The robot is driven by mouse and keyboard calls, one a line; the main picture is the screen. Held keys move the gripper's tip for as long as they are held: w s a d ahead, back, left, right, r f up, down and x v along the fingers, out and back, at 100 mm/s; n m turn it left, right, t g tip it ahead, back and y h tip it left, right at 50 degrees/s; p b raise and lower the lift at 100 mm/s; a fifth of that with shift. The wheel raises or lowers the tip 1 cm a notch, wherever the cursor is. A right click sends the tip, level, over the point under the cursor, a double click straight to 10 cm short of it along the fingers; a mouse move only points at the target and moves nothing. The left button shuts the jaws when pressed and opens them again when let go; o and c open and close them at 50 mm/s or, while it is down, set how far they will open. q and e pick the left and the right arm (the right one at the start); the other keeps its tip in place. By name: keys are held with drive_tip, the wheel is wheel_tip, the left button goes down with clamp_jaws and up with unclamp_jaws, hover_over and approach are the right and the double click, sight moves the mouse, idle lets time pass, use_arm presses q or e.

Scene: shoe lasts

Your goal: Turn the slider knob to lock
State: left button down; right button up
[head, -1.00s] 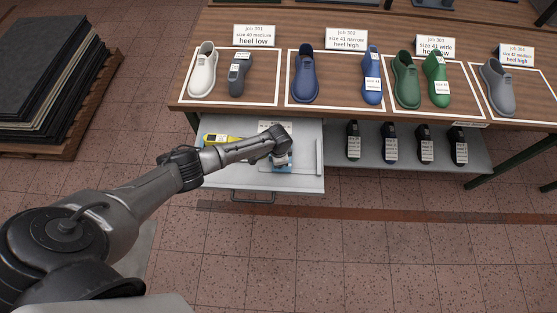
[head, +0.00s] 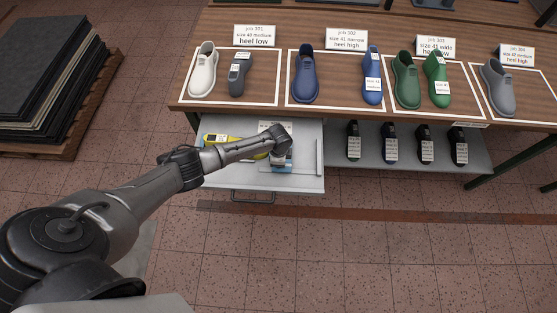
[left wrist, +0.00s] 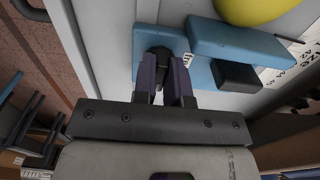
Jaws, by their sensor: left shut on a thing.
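A blue sizing device (head: 284,167) lies in the open grey drawer (head: 306,183), partly hidden under my left wrist. In the left wrist view the device shows as a blue base with a raised blue block (left wrist: 235,40) and a black block (left wrist: 236,75) beside it. My left gripper (left wrist: 166,72) is shut on a small black knob (left wrist: 159,54) on the blue base. The fingers hide part of the knob. A yellow shoe last (head: 225,139) lies against the device, partly behind my forearm; its rounded end also shows in the left wrist view (left wrist: 250,8). My right gripper is not in view.
The wooden table (head: 330,117) overhangs the back of the drawer and carries several shoes and lasts. A grey shelf (head: 405,157) with several dark lasts is right of the drawer. A pallet of dark sheets (head: 50,70) stands at the far left.

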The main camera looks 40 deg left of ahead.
use_arm(q)
drive_tip(key=c, duration=1.2)
unclamp_jaws()
drive_tip(key=shift+o, duration=0.2)
drive_tip(key=shift+r, duration=0.1)
wheel_tip(320, 180, up, 14)
drive_tip(key=p, duration=0.2)
